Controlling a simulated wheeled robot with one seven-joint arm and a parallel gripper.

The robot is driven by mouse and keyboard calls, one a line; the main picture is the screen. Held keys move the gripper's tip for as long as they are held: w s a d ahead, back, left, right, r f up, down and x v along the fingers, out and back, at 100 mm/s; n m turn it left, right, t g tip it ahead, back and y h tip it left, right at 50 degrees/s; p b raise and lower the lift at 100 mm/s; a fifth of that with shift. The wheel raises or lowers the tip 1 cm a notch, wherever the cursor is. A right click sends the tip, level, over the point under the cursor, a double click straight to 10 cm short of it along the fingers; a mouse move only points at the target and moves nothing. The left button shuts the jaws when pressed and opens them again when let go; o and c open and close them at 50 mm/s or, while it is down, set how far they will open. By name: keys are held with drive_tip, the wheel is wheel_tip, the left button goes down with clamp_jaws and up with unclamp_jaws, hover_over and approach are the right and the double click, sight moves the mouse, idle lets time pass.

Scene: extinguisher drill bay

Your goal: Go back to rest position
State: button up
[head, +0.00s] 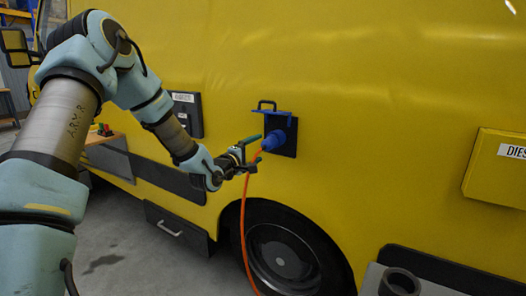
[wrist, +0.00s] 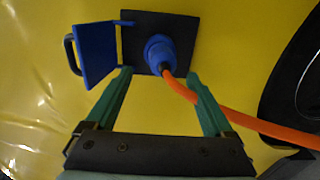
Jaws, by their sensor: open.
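My gripper (head: 254,150) is in front of the yellow vehicle, just left of a blue plug (head: 271,143) with an orange cable (head: 243,220). The plug sits in a dark socket plate on the vehicle's side, under a raised blue flap (head: 271,112). In the wrist view, my gripper's two green fingers (wrist: 160,92) are spread wide and empty. The blue plug (wrist: 160,54) is beyond the fingertips, in the socket plate (wrist: 183,22), with the blue flap (wrist: 98,52) swung out beside it. The orange cable (wrist: 235,116) passes behind or beside the right finger; I cannot tell whether it touches.
The yellow vehicle side (head: 350,90) fills the background. A yellow box marked DIES (head: 488,180) juts out at right. A wheel (head: 283,254) is below the socket. A dark round holder (head: 399,282) stands at lower right. A bench (head: 106,150) stands at left. Grey floor shows at lower left.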

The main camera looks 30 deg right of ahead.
drive_tip(key=s+a+f+m+y, duration=0.15)
drive_tip(key=a+y, duration=0.25)
drive_tip(key=a, duration=0.5)
drive_tip(key=a+f+m+g+y+b, duration=0.1)
drive_tip(key=a+f+m+y, duration=0.15)
drive_tip(key=a, duration=0.55)
drive_tip(key=s+a+f+m+y, duration=0.15)
drive_tip(key=a+y, duration=0.25)
drive_tip(key=a, duration=0.5)
drive_tip(key=s+a+m+g+y, duration=0.1)
drive_tip(key=s+a+g+y, duration=0.4)
drive_tip(key=s+a, duration=1.1)
drive_tip(key=shift+s+a+f+g, duration=0.2)
drive_tip(key=shift+a+g, duration=0.4)
drive_tip(key=shift+a, duration=0.6)
drive_tip(key=shift+m, duration=0.25)
